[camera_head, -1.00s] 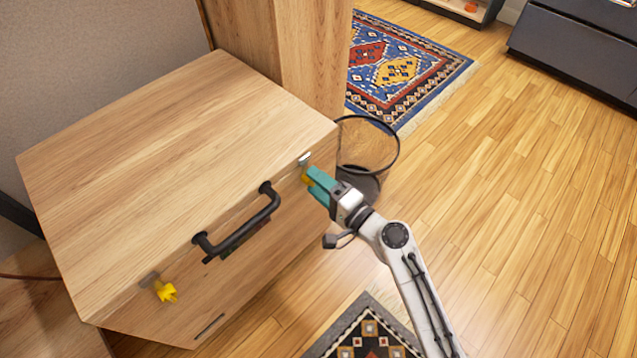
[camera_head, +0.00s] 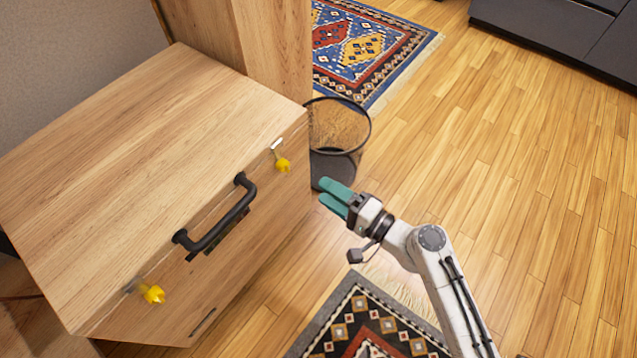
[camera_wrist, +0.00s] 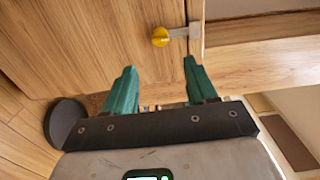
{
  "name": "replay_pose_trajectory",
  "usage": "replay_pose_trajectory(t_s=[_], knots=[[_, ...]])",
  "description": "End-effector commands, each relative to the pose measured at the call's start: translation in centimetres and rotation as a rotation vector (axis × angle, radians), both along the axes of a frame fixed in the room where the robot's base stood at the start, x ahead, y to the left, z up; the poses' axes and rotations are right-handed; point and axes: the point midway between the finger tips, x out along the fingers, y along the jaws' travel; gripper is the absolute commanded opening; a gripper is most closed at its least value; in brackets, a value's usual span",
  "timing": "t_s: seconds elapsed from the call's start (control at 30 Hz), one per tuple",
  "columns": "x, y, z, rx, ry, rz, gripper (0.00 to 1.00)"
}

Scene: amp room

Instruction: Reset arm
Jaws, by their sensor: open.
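My gripper (camera_head: 336,197) has teal fingers and hangs in the air to the right of the wooden chest, apart from it. In the wrist view the gripper (camera_wrist: 160,85) is open, with nothing between its fingers. The chest (camera_head: 150,130) has a flat wooden top and a black handle (camera_head: 217,222) on its front. A yellow latch knob (camera_head: 283,165) sits near the chest's right corner, and another yellow latch knob (camera_head: 152,293) sits near the left corner. The right one also shows in the wrist view (camera_wrist: 160,37), beyond the fingers.
A mesh waste bin (camera_head: 338,135) stands behind my gripper, beside the chest. A patterned rug (camera_head: 365,325) lies in front, and a blue and red rug (camera_head: 365,50) lies at the back. Dark cabinets (camera_head: 555,35) stand at the far right. The wooden floor (camera_head: 520,170) on the right is clear.

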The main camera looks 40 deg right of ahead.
Motion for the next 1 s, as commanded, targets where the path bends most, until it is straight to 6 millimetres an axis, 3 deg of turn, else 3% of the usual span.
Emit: replay_pose_trajectory(t_s=[0.67, 0.87, 1.0], knots=[[-0.3, -0.1, 0.0, -0.002, 0.000, 0.001, 0.57], [-1.9, 3.0, -1.4, -0.219, 0.061, 0.178, 0.57], [-4.8, 5.1, -3.9, -0.494, 0.171, 0.390, 0.57]])
